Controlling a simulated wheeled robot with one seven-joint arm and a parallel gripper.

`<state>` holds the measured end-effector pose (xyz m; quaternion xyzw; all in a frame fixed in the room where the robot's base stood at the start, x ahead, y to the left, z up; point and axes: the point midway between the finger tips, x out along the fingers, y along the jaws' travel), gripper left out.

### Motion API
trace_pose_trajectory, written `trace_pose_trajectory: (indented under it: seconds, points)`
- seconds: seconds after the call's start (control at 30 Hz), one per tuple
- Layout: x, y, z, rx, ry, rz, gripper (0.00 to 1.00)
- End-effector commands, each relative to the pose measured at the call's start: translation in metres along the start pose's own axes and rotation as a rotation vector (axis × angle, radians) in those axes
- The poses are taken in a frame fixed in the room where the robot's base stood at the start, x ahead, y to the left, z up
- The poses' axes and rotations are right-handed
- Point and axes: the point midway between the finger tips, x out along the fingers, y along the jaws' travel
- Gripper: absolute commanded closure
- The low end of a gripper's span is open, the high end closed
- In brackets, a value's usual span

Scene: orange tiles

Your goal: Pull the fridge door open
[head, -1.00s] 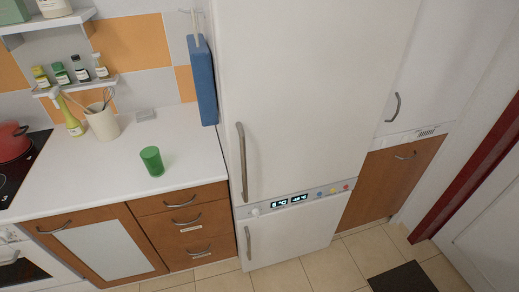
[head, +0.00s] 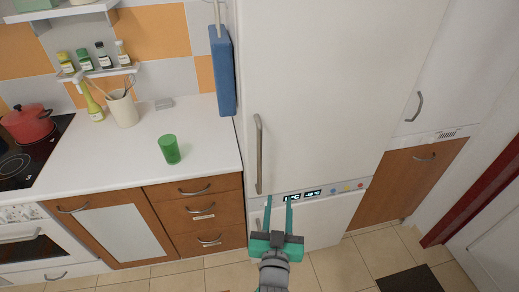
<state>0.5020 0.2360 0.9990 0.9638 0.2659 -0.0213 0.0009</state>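The white fridge (head: 315,95) stands in the middle of the head view, with its large upper door shut. A long grey vertical handle (head: 259,155) runs along the left edge of that door. Below it is a strip with a lit display (head: 302,196) and a lower door with its own handle, now largely hidden by my gripper. My gripper (head: 278,198) is at the bottom centre, its two teal fingers pointing up and spread apart with nothing between them. The fingertips show just below and right of the upper handle's lower end; I cannot tell their distance from the door.
A white counter (head: 130,165) with wooden drawers is left of the fridge and bears a green cup (head: 169,149). A blue board (head: 222,75) hangs beside the fridge. A dark mat (head: 409,279) lies on the tiled floor at right. Floor in front is clear.

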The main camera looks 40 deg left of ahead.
Motion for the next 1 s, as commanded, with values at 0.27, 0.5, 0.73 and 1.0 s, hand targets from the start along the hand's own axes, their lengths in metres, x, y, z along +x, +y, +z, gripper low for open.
trace_pose_trajectory:
  seconds: [0.27,0.5,0.73,1.0]
  points:
    - [0.039,-0.049,-0.06,-0.011,0.037,-0.109,0.67]
    - [0.05,-0.06,-0.071,-0.013,0.041,-0.131,0.67]
    - [0.083,-0.064,-0.072,-0.012,0.041,-0.131,0.67]
    - [0.128,-0.069,-0.074,-0.012,0.042,-0.13,0.67]
